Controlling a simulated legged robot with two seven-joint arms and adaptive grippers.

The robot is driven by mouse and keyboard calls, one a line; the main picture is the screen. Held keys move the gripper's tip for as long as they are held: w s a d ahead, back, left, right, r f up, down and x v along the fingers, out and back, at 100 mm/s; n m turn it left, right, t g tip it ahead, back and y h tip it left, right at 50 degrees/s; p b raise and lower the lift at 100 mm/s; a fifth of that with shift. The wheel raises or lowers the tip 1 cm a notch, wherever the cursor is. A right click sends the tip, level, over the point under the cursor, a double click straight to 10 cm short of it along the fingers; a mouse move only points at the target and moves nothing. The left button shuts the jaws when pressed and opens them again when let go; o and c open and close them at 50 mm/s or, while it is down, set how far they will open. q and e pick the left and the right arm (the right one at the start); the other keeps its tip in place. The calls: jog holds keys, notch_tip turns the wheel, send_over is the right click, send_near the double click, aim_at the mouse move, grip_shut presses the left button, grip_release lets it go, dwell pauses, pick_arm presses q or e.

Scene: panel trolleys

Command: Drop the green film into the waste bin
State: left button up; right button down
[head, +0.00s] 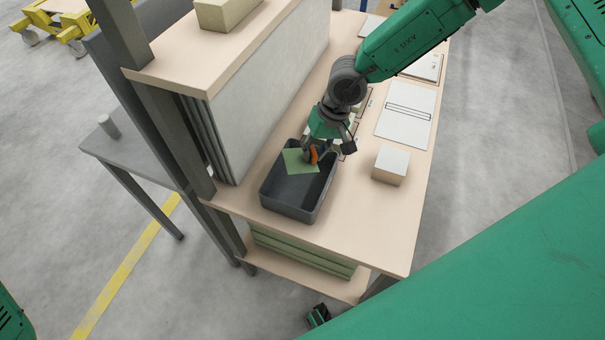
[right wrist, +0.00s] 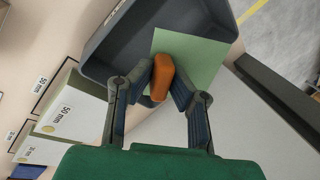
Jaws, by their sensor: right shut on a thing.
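The green film (head: 299,161) is a flat, light green square with an orange tab (head: 314,156) at it. My right gripper (head: 318,152) is shut on the orange tab, and the film hangs over the dark grey waste bin (head: 290,204). In the right wrist view the orange tab (right wrist: 162,77) sits between the fingertips (right wrist: 165,90), with the green film (right wrist: 195,58) behind it and the bin (right wrist: 110,52) beyond. I cannot tell how far the film is above the bin floor. My left gripper is not in view.
The bin stands on a wooden bench (head: 362,222) next to a grey upright post. A pale block (head: 391,165) sits right of the bin, and white panels (head: 405,113) lie further back. Large grey panels (head: 270,88) stand left of the arm, under an upper shelf.

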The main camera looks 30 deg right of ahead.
notch_tip(320, 180, down, 5)
jog(key=b, duration=0.3)
jog(key=shift+w+d, duration=0.1)
jog(key=shift+d+f, duration=0.15)
jog(key=shift+d, duration=0.45)
jog(key=c, duration=1.7)
grip_release()
jog(key=shift+a, duration=0.15)
jog(key=shift+o, duration=1.3)
jog(key=shift+a, duration=0.25)
jog(key=shift+a+r, duration=0.2)
jog(key=shift+a, duration=0.45)
jog(key=shift+r, duration=0.2)
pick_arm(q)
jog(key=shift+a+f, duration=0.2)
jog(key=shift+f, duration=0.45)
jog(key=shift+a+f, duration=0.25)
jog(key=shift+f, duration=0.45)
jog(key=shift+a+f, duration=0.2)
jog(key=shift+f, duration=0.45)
pick_arm(e)
jog(key=v, duration=1.1)
jog(key=shift+a+r, duration=0.35)
